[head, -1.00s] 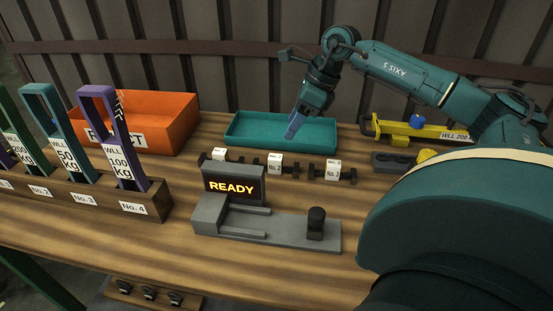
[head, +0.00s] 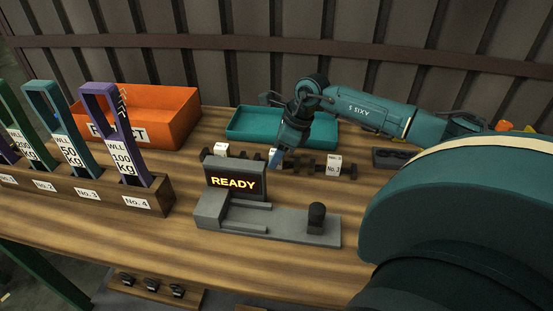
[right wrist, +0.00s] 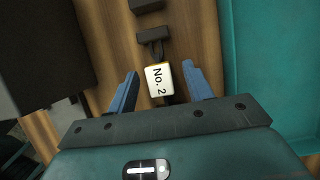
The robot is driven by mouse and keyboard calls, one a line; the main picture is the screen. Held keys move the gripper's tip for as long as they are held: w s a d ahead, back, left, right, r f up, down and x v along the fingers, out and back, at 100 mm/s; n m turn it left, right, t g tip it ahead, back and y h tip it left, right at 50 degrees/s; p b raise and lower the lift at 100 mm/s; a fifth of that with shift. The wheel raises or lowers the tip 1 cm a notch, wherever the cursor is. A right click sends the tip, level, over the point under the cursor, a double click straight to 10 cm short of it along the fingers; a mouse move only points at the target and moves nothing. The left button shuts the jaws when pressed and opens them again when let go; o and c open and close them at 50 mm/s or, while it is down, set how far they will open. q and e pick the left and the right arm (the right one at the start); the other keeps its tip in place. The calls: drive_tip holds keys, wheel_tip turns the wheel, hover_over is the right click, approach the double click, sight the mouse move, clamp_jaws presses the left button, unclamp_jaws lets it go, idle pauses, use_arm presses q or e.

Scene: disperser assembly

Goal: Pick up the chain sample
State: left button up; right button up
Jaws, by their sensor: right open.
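The No. 2 chain sample (right wrist: 160,79) has a white tag cube and dark links, and lies on the wooden table. My right gripper (head: 274,158) is over it in the head view and hides much of its tag. In the right wrist view the right gripper (right wrist: 160,72) is open, with one blue finger on each side of the tag. The No. 3 sample (head: 333,166) lies to the right and another tagged sample (head: 221,150) to the left. My left gripper is out of view.
A grey test stand with a READY display (head: 234,182) stands just in front of the samples. A teal tray (head: 240,138) is behind them, an orange reject bin (head: 175,122) at the back left. A wooden rack (head: 160,200) holds several labelled frames at left.

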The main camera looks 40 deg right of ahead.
drive_tip(key=shift+w+a+f, duration=0.1)
drive_tip(key=shift+f, duration=0.3)
drive_tip(key=shift+c, duration=0.2)
drive_tip(key=shift+r, duration=0.1)
clamp_jaws()
